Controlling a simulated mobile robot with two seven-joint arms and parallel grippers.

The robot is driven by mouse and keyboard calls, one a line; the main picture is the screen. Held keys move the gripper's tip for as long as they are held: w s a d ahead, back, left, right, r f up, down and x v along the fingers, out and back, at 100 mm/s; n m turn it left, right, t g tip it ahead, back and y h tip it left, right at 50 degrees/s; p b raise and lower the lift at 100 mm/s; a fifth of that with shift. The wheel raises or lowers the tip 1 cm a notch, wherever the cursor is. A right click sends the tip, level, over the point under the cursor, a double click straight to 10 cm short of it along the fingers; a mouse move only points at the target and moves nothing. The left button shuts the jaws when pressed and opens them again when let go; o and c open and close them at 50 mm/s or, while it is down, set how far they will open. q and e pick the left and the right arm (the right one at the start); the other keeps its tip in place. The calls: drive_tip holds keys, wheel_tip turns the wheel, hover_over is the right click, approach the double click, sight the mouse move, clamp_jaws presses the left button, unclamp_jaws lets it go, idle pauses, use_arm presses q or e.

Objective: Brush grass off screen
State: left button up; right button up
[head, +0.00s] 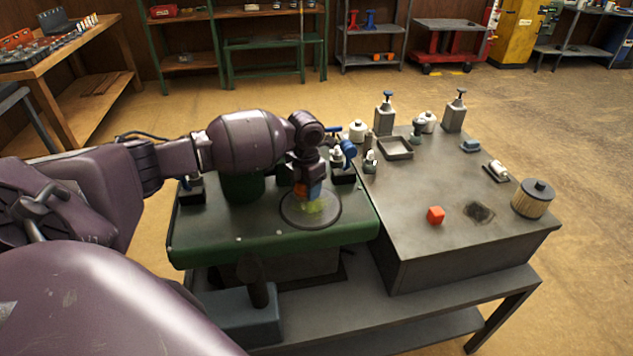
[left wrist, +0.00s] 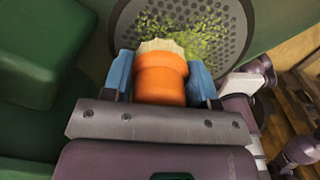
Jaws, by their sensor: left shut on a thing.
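My left gripper (head: 308,188) is over the green mower deck (head: 220,250). Its blue fingers (left wrist: 163,85) are shut on an orange brush (left wrist: 161,80), with the handle between them. The brush's pale bristles point at the round, perforated grey screen (head: 290,218). Yellow-green grass clippings (head: 318,205) lie on the screen, beside and beyond the brush tip. In the left wrist view the clippings (left wrist: 190,35) cover much of the screen's middle, and bare holes show around its rim. Whether the bristles touch the screen I cannot tell. My right gripper is not in view.
Small fittings stand on the mower behind my gripper. Floor is open beyond the bench.

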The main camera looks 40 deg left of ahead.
use_arm(q)
drive_tip(key=shift+s+r+p, duration=0.1)
drive_tip(key=shift+p, duration=0.2)
drive_tip(key=shift+s+a+p, duration=0.3)
drive_tip(key=shift+s+a, duration=0.1)
drive_tip(key=shift+s, duration=0.1)
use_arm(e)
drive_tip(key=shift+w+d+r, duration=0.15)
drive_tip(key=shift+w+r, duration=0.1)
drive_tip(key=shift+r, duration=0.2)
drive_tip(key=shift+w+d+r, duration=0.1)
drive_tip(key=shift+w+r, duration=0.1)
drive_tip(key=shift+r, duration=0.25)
use_arm(q)
drive_tip(key=shift+a, duration=0.1)
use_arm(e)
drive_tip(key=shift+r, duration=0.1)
